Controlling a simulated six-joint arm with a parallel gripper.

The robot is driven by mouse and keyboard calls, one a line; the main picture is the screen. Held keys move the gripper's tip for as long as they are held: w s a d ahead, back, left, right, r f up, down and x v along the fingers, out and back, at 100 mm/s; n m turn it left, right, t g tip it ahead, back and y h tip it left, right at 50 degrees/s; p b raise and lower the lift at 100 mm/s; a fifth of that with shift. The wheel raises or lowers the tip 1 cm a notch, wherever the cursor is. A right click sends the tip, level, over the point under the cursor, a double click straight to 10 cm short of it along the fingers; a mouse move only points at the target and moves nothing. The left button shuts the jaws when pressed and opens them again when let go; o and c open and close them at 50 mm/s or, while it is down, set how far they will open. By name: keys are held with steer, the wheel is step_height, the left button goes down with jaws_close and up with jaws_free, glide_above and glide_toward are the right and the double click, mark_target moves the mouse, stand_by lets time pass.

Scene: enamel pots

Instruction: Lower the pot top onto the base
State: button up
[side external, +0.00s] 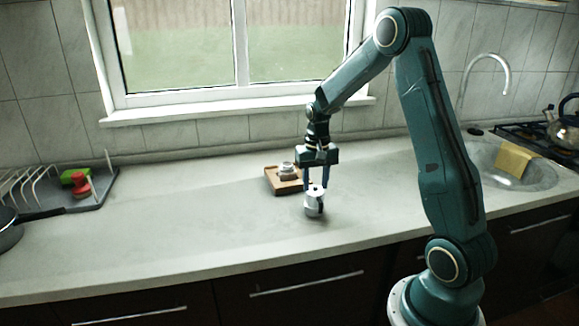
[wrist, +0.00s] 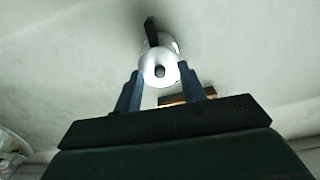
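The white pot top (wrist: 150,75), with a small dark knob in its middle, is between the two fingertips of my gripper (wrist: 159,69) in the wrist view. Both fingertips meet its rim at opposite sides, so my gripper looks shut on it. In the side view my gripper (side external: 316,189) points straight down over the base. The top is at or just above the base's rim; I cannot tell whether they touch.
The counter to the left is clear up to a dish rack (side external: 85,203). A sink (side external: 500,178) is at the right.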

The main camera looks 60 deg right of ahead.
jaws_close()
steer(key=shift+r, duration=0.2)
steer(key=shift+r, duration=2.1)
steer(key=shift+w, duration=0.1)
steer(key=w+d+r, duration=0.3)
steer(key=w+d, duration=0.2)
steer(key=w, duration=0.2)
steer(key=w+d+r, duration=0.4)
steer(key=w+d, duration=0.1)
steer(key=w, duration=0.3)
steer(key=shift+w+d+r+n, duration=0.2)
steer(key=shift+r+n, duration=0.05)
steer(key=shift+n, duration=0.15)
